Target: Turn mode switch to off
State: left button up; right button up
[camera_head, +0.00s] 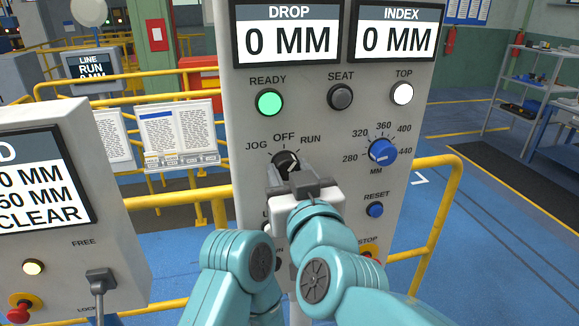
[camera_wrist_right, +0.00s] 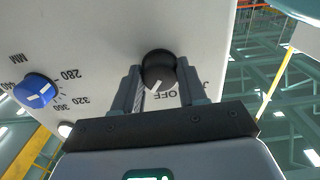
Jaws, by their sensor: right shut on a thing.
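The mode switch (camera_head: 286,161) is a black round knob on the grey panel, below the labels JOG, OFF and RUN. My right gripper (camera_head: 290,180) reaches it from below and in front, hiding its lower part. In the right wrist view, turned nearly upside down, the knob (camera_wrist_right: 158,70) sits between the two fingers of my right gripper (camera_wrist_right: 157,85), which is shut on it. Its white mark points to the lower left, on the RUN side of the OFF label. The RUN label is hidden there. My left gripper is not in view.
A blue dial (camera_head: 383,151) with a millimetre scale and a blue RESET button (camera_head: 375,210) are right of the switch. The green READY lamp (camera_head: 269,103) is above. My arm partly hides the panel's lower controls. A second panel (camera_head: 110,215) stands at left.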

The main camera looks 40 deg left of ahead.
jog(key=shift+n+p, duration=1.6)
jog(key=shift+n, duration=2)
jog(key=o, duration=1.1)
jog(key=shift+c, duration=0.2)
